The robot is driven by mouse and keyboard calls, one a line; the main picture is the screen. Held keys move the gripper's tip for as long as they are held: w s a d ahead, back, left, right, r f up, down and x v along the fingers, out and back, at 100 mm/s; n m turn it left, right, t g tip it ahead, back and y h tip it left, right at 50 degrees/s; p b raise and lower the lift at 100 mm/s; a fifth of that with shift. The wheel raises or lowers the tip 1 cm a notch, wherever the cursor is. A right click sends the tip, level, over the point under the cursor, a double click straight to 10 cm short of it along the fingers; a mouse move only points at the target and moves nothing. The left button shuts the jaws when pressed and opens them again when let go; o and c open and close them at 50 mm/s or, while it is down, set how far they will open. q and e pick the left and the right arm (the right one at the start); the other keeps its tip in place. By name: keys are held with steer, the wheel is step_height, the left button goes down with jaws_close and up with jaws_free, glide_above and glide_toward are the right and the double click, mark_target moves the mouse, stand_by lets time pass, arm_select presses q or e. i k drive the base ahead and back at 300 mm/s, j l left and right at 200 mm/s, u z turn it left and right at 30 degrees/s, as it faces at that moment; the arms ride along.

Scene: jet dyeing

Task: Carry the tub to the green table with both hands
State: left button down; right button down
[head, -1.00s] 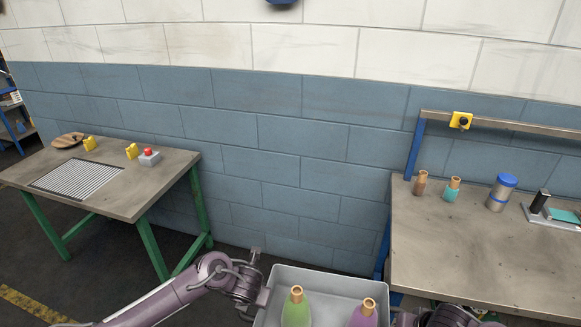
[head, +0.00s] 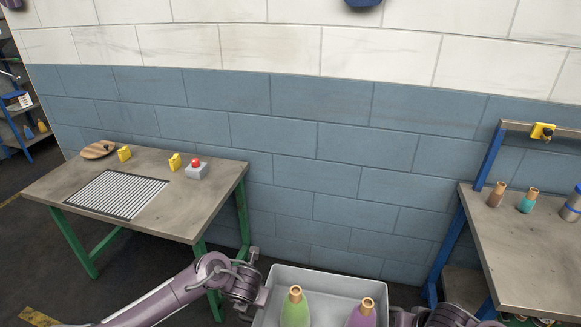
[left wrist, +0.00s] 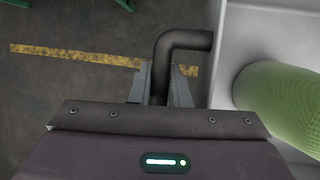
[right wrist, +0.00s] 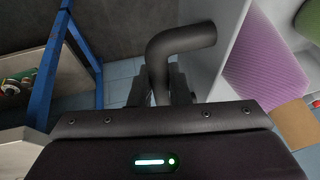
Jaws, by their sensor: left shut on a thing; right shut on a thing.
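The grey tub (head: 330,281) is at the bottom middle of the head view, with a green bottle (head: 296,310) and a purple bottle (head: 361,314) upright inside. My left gripper (head: 262,297) is at its left side; the left wrist view shows the jaws shut on a dark bent handle (left wrist: 162,75). My right gripper (head: 394,318) is at its right side; the right wrist view shows the jaws shut on the other dark handle (right wrist: 160,75). The tub's lower part is out of frame. The green-legged table (head: 205,215) stands to the left, apart from the tub.
On the green table are a striped grille (head: 118,194), a round wooden board (head: 97,150), two yellow items (head: 175,161) and a red-button box (head: 196,170). A blue-legged bench (head: 520,250) with bottles stands right. The blue block wall (head: 330,170) is behind.

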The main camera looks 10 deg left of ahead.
mark_target(121, 189)
steer(key=j, duration=0.8)
steer(key=i+j, duration=0.1)
steer(key=j, duration=0.75)
steer(key=i+j, duration=0.1)
steer(key=j, duration=0.4)
steer(key=i+j, duration=0.1)
steer(key=j, duration=0.45)
steer(key=i+j, duration=0.1)
steer(key=j, duration=0.4)
steer(key=i+j, duration=0.2)
steer(key=j, duration=0.2)
steer(key=i+j, duration=0.15)
steer(key=j, duration=0.25)
steer(key=i+j, duration=0.2)
steer(key=j, duration=0.15)
steer(key=i+j, duration=0.2)
steer(key=j, duration=0.2)
steer(key=i+j+z, duration=0.1)
steer(key=j, duration=0.3)
steer(key=i, duration=0.1)
